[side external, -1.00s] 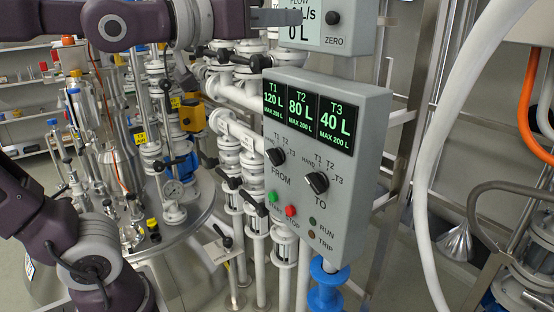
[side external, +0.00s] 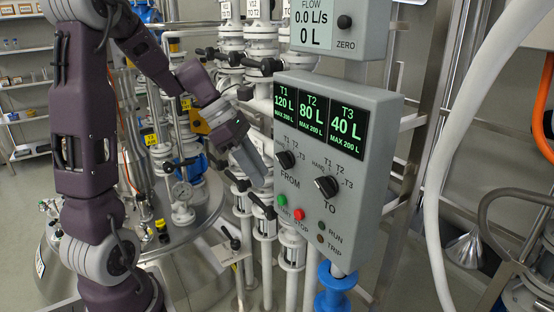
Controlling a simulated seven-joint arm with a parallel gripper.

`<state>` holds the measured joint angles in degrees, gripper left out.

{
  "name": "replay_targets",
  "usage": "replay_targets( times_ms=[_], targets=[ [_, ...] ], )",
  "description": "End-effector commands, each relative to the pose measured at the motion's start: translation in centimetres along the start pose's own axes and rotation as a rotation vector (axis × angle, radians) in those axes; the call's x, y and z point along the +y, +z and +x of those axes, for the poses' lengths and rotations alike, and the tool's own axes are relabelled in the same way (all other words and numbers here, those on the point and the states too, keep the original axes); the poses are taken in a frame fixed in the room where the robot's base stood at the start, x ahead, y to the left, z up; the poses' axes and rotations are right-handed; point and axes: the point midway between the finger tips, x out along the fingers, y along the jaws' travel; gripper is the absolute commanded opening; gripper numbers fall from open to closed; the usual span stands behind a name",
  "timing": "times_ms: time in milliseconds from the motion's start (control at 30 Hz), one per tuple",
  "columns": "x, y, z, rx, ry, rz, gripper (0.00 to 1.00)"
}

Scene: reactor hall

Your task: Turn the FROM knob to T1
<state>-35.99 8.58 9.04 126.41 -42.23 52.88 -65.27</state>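The FROM knob (side external: 286,160) is a black knob on the left of the grey control panel (side external: 386,150). Marks HAND, T1, T2 and T3 are printed around the knobs; where the FROM knob's pointer stands is too small to tell. The black TO knob (side external: 326,186) is to its right and lower. My gripper (side external: 256,176) is left of the panel, just left of and slightly below the FROM knob in the picture, pointing down and right. Contact with the knob does not show. Its fingers appear close together, but the gap between them cannot be made out.
The panel screen (side external: 313,118) reads T1 120 L, T2 80 L, T3 40 L. Green START (side external: 282,200) and red STOP (side external: 299,214) buttons sit below the knobs. A flow meter box (side external: 338,30) is above. White pipes and valves (side external: 290,250) stand behind; a white hose (side external: 440,170) hangs right.

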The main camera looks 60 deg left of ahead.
Motion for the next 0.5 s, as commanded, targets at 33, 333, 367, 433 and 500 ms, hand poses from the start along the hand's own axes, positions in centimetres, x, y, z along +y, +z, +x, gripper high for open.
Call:
replay_targets(
  times_ms=[33, 333, 367, 433, 500],
  targets=[
    [0.9, -0.8, 0.2, -0.142, -0.106, -0.355, 0.33],
    [6.5, -0.9, -2.8, -0.607, -0.378, -1.137, 0.33],
    [6.4, -0.5, -2.4, -0.607, -0.379, -1.137, 0.33],
    [6.4, 0.4, -1.2, -0.604, -0.379, -1.134, 0.33],
    [6.4, 1.3, -0.1, -0.603, -0.378, -1.133, 0.33]
  ],
)
